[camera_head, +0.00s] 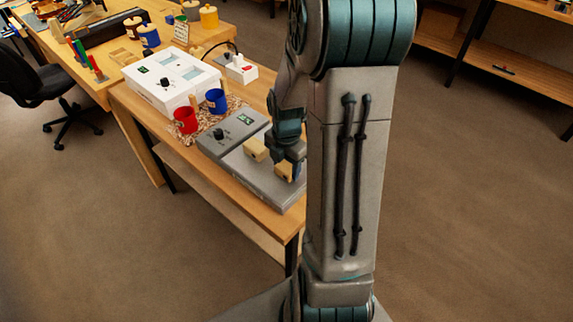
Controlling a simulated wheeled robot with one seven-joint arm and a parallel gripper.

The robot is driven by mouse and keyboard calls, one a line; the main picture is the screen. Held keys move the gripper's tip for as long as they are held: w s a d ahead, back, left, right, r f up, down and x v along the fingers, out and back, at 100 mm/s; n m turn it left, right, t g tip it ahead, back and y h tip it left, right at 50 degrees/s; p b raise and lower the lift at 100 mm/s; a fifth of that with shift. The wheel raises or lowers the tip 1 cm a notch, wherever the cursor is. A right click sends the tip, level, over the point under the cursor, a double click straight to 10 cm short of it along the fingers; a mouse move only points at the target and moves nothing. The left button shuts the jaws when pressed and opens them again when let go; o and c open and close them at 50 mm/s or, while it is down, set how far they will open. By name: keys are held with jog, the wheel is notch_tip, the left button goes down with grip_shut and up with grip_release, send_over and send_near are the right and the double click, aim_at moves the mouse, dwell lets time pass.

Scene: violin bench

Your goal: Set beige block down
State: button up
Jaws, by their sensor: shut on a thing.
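My gripper (290,165) is low over the grey plate of a flat device (248,172), pointing down. It is shut on a beige block (282,174), which is partly hidden by the fingers. The held block is at or just above the plate's right part; I cannot tell whether it touches. A second beige block (255,149) is on the plate just left of my gripper. My arm hides the area right of the gripper.
A red mug (185,120) and a blue mug (216,101) stand on a speckled mat behind the device. A white box (172,80) and a small white switch unit (242,68) are farther back. The wooden bench (250,214) ends close in front of the device.

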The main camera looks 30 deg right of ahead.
aim_at(287, 166)
jog(key=shift+f, duration=0.15)
jog(key=o, duration=0.9)
jog(key=shift+o, duration=0.2)
notch_tip(287, 166, up, 11)
jog(key=s+a+r+m+t, duration=0.1)
jog(key=s+a+r+m, duration=0.2)
jog(key=s+a+m, duration=0.3)
jog(key=s+a+r+m+t, duration=0.1)
jog(key=s+a+r+m, duration=0.2)
jog(key=m, duration=1.3)
jog(key=shift+s+a+t+p, duration=0.4)
jog(key=shift+s+a, duration=1.1)
jog(key=shift+s, duration=0.1)
